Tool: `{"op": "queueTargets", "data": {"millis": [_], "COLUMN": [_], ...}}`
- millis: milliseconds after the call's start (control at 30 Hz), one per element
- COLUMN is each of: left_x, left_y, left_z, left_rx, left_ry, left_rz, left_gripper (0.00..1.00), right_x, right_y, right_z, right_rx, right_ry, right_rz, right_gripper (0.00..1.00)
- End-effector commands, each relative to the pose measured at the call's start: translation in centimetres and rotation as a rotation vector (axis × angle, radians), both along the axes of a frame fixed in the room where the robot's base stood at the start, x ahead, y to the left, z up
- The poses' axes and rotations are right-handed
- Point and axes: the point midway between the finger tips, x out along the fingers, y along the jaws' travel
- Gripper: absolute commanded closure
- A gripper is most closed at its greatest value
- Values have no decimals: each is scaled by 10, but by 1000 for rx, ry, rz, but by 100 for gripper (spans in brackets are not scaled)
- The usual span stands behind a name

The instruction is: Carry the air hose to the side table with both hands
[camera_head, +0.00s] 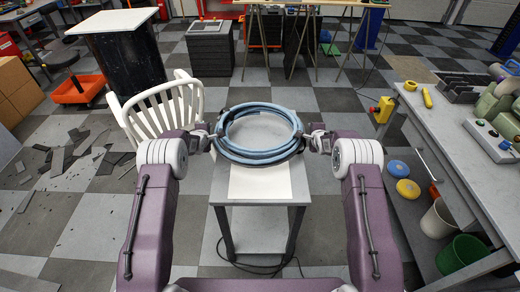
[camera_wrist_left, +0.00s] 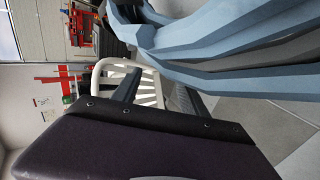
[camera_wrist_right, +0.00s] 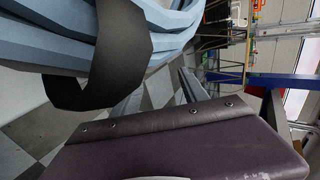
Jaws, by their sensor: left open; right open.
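The air hose (camera_head: 240,155) is a blue-grey coil of several loops over the small grey table (camera_head: 290,207); I cannot tell whether its whole underside rests there. It fills the top of the left wrist view (camera_wrist_left: 230,50) and the right wrist view (camera_wrist_right: 45,40), where a black strap (camera_wrist_right: 125,45) wraps it. My left gripper (camera_head: 212,138) is open at the coil's left side. My right gripper (camera_head: 309,138) is open at its right side. Finger contact with the hose is unclear.
A white sheet (camera_head: 260,183) lies on the small table. A white chair (camera_head: 165,110) stands close behind my left arm. A grey workbench (camera_head: 440,130) with tools runs along the right. Dark debris (camera_head: 65,155) lies on the floor at left. A cable lies below the small table.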

Motion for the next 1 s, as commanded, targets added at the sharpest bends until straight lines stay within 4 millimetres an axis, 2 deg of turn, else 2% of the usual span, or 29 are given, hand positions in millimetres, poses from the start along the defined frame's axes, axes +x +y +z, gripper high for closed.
{"op": "queueTargets", "data": {"millis": [33,567,633,1000], "left_x": [2,1,1,0], "left_y": [-11,-11,-10,7], "left_z": [-4,-51,-47,-46], "left_rx": [7,7,8,4], "left_ry": [-7,-7,-3,0], "left_rz": [-23,-23,-22,-16], "left_gripper": [45,45,45,45], "right_x": [1,1,0,0], "right_y": [11,11,10,-7], "right_z": [-4,-52,-47,-46], "right_rx": [-7,-7,-8,-5], "right_ry": [-7,-7,-3,0], "right_rz": [23,23,22,16], "right_gripper": [45,45,45,45]}}
